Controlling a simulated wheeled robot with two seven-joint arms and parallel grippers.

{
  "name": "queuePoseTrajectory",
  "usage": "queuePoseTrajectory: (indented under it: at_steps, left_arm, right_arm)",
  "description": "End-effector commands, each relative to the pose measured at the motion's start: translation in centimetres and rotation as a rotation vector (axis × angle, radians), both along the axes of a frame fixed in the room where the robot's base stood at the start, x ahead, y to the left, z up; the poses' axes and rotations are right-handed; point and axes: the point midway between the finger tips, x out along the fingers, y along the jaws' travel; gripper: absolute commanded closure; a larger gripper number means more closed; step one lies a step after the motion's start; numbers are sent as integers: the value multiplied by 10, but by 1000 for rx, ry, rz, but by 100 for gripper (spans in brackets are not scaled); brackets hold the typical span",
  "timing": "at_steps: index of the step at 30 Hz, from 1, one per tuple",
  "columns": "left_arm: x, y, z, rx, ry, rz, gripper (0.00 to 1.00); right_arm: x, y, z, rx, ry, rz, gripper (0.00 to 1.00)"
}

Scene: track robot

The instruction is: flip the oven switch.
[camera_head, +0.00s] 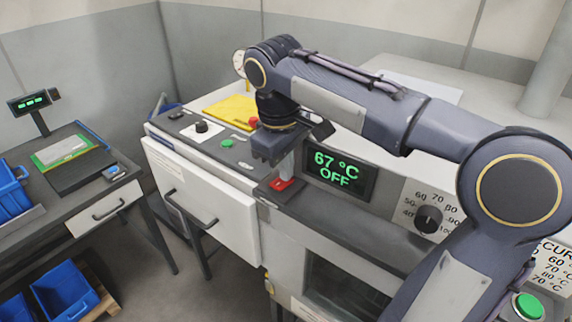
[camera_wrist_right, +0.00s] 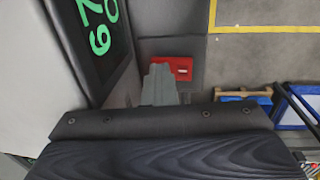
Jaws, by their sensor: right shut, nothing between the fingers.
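The oven switch is a small red part (camera_head: 283,184) on a dark ledge, just left of the oven display (camera_head: 340,171), which reads 67 °C OFF in green. In the right wrist view the switch is a red plate (camera_wrist_right: 184,70) with a small pale mark. My right gripper (camera_head: 286,172) points down over the switch, its fingers shut and empty. In the wrist view its grey fingertips (camera_wrist_right: 158,70) overlap the plate's left part; I cannot tell whether they touch it. My left gripper is not in view.
A temperature dial (camera_head: 428,219) is right of the display, and a green button (camera_head: 528,306) is at lower right. A panel with a black knob (camera_head: 202,127) and a green button (camera_head: 227,143) is to the left. A scale table (camera_head: 75,165) and blue bins stand far left.

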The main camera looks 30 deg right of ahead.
Motion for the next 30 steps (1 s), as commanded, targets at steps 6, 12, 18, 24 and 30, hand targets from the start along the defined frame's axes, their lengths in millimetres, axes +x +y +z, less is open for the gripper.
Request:
queuePoseTrajectory:
  at_steps: [6, 12, 18, 24, 30]
  left_arm:
    - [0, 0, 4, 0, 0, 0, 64]
    - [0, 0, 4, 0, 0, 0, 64]
    - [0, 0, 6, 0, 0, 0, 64]
    - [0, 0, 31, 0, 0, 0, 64]
    - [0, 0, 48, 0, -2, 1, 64]
  right_arm:
    - [-5, 12, 1, 4, 8, 7, 100]
    - [-6, 13, 2, 4, 6, 6, 100]
    - [-5, 13, 4, 4, 4, 5, 100]
    - [-4, 13, 27, 5, 5, 6, 100]
    - [-1, 16, 58, 7, -1, 7, 100]
